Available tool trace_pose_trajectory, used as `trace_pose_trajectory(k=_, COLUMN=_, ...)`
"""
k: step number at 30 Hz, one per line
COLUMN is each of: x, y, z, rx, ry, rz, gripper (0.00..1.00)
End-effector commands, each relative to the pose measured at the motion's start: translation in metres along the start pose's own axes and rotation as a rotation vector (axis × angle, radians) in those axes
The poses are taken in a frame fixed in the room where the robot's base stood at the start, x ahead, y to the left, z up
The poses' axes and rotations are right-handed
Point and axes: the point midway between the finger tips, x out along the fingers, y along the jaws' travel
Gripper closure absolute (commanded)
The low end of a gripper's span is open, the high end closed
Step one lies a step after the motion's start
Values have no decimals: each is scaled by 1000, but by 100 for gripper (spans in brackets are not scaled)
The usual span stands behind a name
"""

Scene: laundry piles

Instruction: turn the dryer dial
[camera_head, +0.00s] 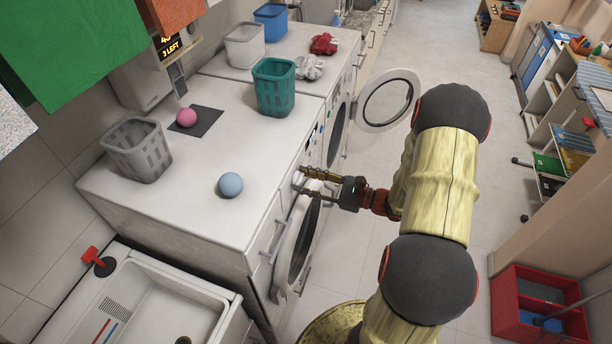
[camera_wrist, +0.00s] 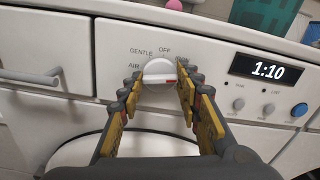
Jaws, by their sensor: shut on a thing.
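The dryer dial (camera_wrist: 160,72) is a white round knob on the white control panel in the wrist view. In the head view my gripper (camera_head: 308,184) reaches the front of the near machine (camera_head: 262,232), and the dial is hard to make out there.
A display (camera_wrist: 265,69) reads 1:10, with small knobs and a blue button (camera_wrist: 299,110) below. A drawer handle (camera_wrist: 32,77) is at left. Baskets and balls stand on the machine top. A round door (camera_head: 390,100) hangs open behind my gripper. A sink (camera_head: 150,305) is at lower left.

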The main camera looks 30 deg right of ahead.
Motion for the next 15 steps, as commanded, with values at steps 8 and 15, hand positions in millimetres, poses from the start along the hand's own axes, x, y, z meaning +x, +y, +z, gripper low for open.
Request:
trace_pose_trajectory(k=8, x=0, y=1, z=-1, rx=48, ry=2, rz=1, gripper=91)
trace_pose_trajectory(k=15, x=0, y=1, z=-2, rx=51, ry=2, rz=1, gripper=91)
